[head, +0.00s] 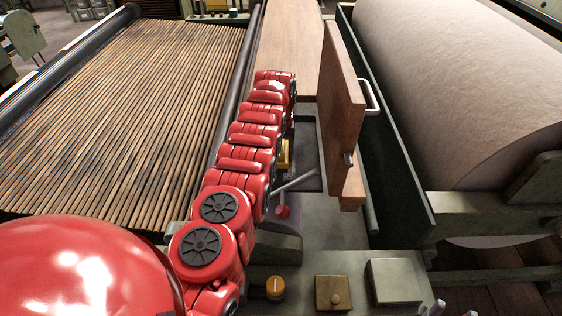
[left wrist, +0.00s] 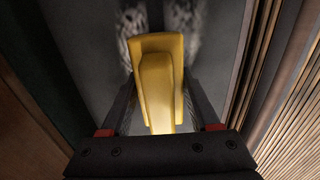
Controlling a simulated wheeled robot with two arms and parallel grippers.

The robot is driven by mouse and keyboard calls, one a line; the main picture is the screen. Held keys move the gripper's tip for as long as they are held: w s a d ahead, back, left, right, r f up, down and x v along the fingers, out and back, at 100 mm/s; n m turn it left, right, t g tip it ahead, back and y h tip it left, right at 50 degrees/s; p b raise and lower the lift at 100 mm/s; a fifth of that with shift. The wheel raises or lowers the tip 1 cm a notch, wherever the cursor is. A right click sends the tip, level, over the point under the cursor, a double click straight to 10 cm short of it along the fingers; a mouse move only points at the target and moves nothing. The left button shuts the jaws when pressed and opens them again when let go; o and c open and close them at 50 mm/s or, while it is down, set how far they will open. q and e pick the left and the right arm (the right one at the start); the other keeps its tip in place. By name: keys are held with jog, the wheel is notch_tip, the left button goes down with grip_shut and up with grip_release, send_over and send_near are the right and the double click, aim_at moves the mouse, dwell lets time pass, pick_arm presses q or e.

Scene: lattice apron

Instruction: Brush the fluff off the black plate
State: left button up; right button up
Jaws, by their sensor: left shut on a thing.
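My left gripper (left wrist: 160,98) is shut on a yellow brush (left wrist: 157,75), one finger on each side of it. In the left wrist view the brush lies over the dark plate (left wrist: 90,50); whether it touches the plate cannot be told. Pale grey fluff (left wrist: 184,30) shows on the plate beyond the brush, in patches on both sides of its far end. In the head view a bit of the yellow brush (head: 284,155) shows beside my red left arm. A strip of the dark plate (head: 307,152) shows to its right.
An upright wooden door (head: 342,120) with a metal handle stands close right of the plate. A lever with a red knob (head: 282,212) is nearer. A slatted wooden lattice (head: 130,110) lies left; a large pale roll (head: 460,80) lies right.

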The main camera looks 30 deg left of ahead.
aim_at(280, 161)
pick_arm(q)
jog(key=shift+w+a+f+b, duration=0.1)
jog(key=shift+f+b, duration=0.15)
jog(key=shift+b, duration=0.45)
jog(key=shift+r, duration=0.3)
jog(key=p, duration=0.2)
jog(key=d+p, duration=0.1)
jog(key=shift+s+r+p, duration=0.15)
jog(key=shift+s+p, duration=0.15)
jog(key=shift+p, duration=0.05)
jog(key=s+p, duration=0.1)
jog(key=p, duration=0.2)
jog(key=shift+s, duration=0.15)
jog(key=s+p, duration=0.1)
jog(key=p, duration=0.2)
jog(key=shift+d, duration=0.3)
jog(key=shift+s+d+f+p, duration=0.1)
jog(key=shift+s+f+p, duration=0.25)
jog(key=shift+p, duration=0.65)
